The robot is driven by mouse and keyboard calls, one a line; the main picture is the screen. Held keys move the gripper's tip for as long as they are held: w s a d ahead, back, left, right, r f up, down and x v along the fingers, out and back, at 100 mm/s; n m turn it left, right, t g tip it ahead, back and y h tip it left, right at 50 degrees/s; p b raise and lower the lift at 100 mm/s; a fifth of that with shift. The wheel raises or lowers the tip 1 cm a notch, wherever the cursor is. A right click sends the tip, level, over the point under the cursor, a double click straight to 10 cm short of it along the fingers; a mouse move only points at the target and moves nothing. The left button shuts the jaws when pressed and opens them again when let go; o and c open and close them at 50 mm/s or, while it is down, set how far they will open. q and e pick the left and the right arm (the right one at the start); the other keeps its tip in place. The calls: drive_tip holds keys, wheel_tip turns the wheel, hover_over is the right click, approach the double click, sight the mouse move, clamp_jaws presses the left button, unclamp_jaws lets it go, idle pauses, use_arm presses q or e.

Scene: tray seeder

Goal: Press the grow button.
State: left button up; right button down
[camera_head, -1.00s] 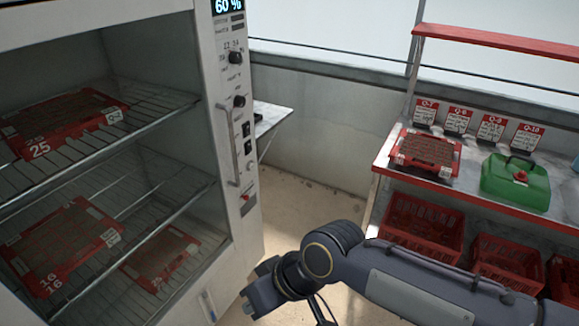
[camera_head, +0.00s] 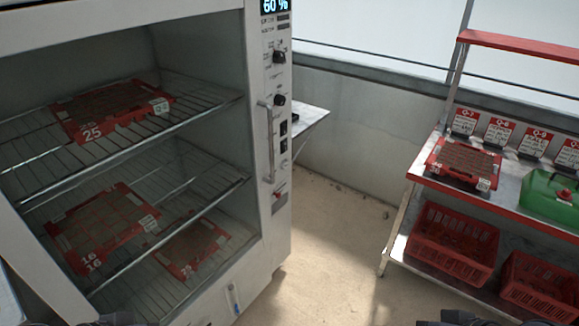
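The white cabinet (camera_head: 255,150) stands at the left with a narrow control panel on its right front edge. The panel carries a lit display reading 60 % (camera_head: 276,6), two black knobs, two dark switches (camera_head: 283,137) and a small red button (camera_head: 281,195) low down. The labels are too small to read, so I cannot tell which control is the grow button. Neither gripper shows. Only dark slivers, probably of my arms, show at the bottom edge, well below the panel. Nothing touches the panel.
Red seed trays (camera_head: 112,108) lie on the cabinet's wire shelves. A vertical handle (camera_head: 269,150) runs beside the panel. At the right, a bench (camera_head: 425,168) holds a red tray (camera_head: 463,163) and a green container (camera_head: 545,197), with red crates (camera_head: 452,240) below. The floor between is clear.

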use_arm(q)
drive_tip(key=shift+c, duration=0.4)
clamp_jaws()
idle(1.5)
